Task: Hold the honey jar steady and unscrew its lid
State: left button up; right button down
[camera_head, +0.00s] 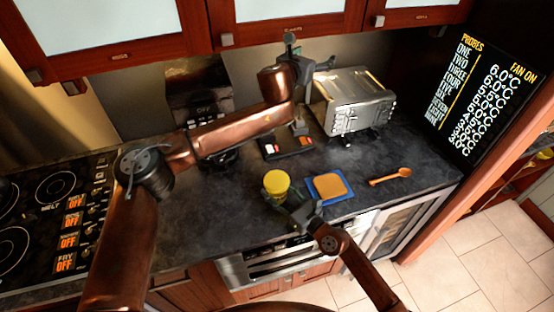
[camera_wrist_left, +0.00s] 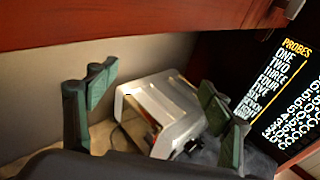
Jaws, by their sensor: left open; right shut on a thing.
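The honey jar's round yellow lid (camera_head: 276,182) shows near the front of the dark counter in the head view. The lid is on the jar; the jar's body is mostly hidden by my right gripper. My right gripper (camera_head: 289,199) is shut on the jar, just below the lid on its near side. My left gripper (camera_head: 310,52) is high at the back, beneath the wall cabinets and well away from the jar. It is open and empty; its two spread fingers also show in the left wrist view (camera_wrist_left: 155,103). The jar is not in the wrist view.
A silver toaster (camera_head: 360,103) stands at the back, right of my left gripper. A bread slice lies on a blue board (camera_head: 341,198) right of the jar, with a wooden spoon (camera_head: 390,176) further right. A stove (camera_head: 40,210) is at left; red wall cabinets (camera_head: 280,25) hang above.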

pick_arm(q)
jog(key=s+a+f+n+g+y, duration=0.1)
jog(key=a+f+n+g+y, duration=0.2)
jog(key=f, duration=0.4)
pick_arm(e)
jog(key=shift+r, duration=0.1)
pick_arm(q)
jog(key=m+g+y, duration=0.2)
jog(key=g+y, duration=0.3)
jog(key=g, duration=0.6)
send_over(277, 178)
notch_tip(277, 178, down, 14)
jog(key=shift+w+f, duration=0.1)
jog(key=shift+f, duration=0.25)
notch_tip(277, 178, down, 7)
jog(key=shift+f, duration=0.15)
